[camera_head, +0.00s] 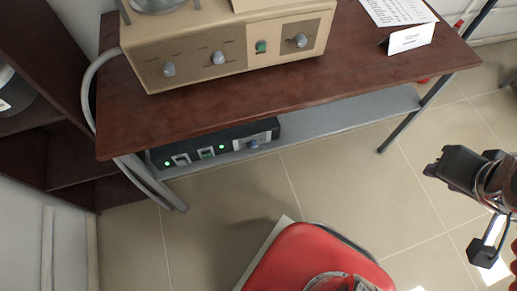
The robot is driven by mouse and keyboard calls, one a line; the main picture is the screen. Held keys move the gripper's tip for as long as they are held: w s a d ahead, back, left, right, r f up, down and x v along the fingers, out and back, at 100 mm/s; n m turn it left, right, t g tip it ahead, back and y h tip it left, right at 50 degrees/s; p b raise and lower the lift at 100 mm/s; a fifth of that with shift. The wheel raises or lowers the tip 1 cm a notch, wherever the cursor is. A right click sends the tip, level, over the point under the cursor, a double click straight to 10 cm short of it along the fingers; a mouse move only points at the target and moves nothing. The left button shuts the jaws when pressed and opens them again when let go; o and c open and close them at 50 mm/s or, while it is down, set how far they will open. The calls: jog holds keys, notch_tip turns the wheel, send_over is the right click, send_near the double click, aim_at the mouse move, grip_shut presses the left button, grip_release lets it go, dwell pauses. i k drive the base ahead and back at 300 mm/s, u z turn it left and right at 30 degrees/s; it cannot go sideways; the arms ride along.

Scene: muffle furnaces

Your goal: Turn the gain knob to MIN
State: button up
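A beige instrument (197,72) stands on the brown table. Its brown front panel carries a left grey knob (168,69), a middle grey knob (218,57) and a right grey knob (300,40), with a green button (261,46) between the last two. The small labels are unreadable, so I cannot tell which knob is the gain knob or where any pointer stands. My gripper (438,168) is at the right, apart from the instrument and in front of the table's right end. Its fingers are too dark to tell open from shut.
The brown table (400,75) bears a white card (411,38) and a printed sheet (398,10). A dark box (225,144) with green lights and a small knob sits on the grey lower shelf (340,118). Dark shelving (60,100) stands left. Tiled floor (355,180) is open in front.

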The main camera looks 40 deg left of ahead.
aim_at(253, 144)
jog(key=u, duration=0.2)
jog(key=i, duration=0.15)
jog(key=u, duration=2.7)
